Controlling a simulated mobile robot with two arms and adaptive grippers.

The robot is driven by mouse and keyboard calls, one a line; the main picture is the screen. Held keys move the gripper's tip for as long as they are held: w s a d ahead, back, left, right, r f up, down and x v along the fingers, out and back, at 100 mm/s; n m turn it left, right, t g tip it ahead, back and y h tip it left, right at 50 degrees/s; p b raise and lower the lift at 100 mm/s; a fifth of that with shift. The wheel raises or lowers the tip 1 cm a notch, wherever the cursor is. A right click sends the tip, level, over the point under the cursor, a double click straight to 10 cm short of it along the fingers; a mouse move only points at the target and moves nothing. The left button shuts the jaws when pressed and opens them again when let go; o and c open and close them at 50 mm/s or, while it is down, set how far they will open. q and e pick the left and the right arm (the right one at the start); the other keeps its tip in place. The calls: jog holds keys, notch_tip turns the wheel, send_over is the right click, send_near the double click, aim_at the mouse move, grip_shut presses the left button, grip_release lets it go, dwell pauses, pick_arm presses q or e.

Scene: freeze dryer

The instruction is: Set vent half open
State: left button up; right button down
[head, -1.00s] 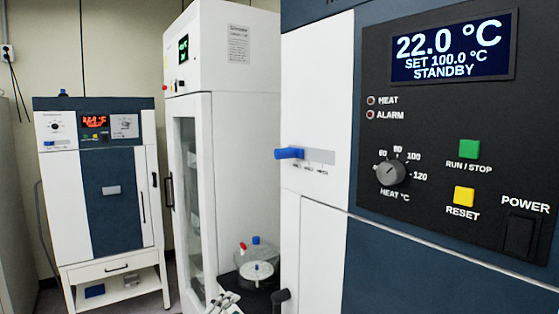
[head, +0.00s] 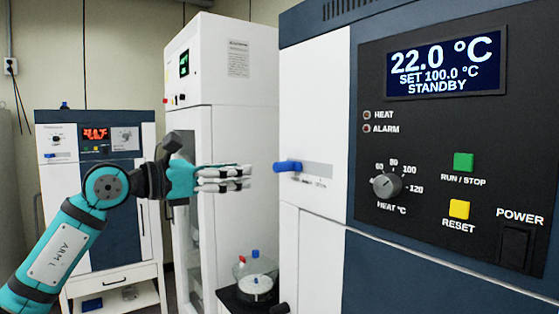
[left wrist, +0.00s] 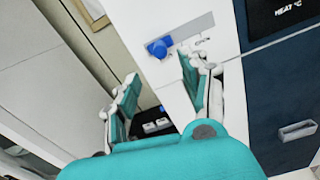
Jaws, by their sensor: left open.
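The vent control is a blue lever knob (head: 287,167) at the left end of a grey slot plate (head: 318,170) on the white front strip of the near oven. The plate's small labels are too blurred to read. In the left wrist view the blue knob (left wrist: 158,48) sits beyond the fingertips, at the left end of the plate (left wrist: 195,31). My left gripper (head: 250,178) is open and empty, a short way left of the knob and not touching it. Its two spread fingers show in the left wrist view (left wrist: 160,80). My right gripper is not in view.
The near oven's dark panel (head: 430,215) has a display reading 22.0 °C, STANDBY, a dial and buttons. A tall white cabinet (head: 237,140) stands behind my left gripper. A glass vessel (head: 256,280) on a black stand is below. Another oven (head: 98,255) stands at the far left.

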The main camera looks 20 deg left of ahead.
aim_at(275, 166)
pick_arm(q)
jog(key=p+x, duration=0.2)
jog(key=x, duration=0.3)
jog(key=p+x, duration=0.2)
jog(key=x, duration=0.3)
jog(key=shift+d+r, duration=0.1)
jog(key=shift+r, duration=0.1)
jog(key=shift+w+d+f, duration=0.15)
jog(key=shift+w+d, duration=0.2)
jog(key=shift+w, duration=0.1)
grip_shut()
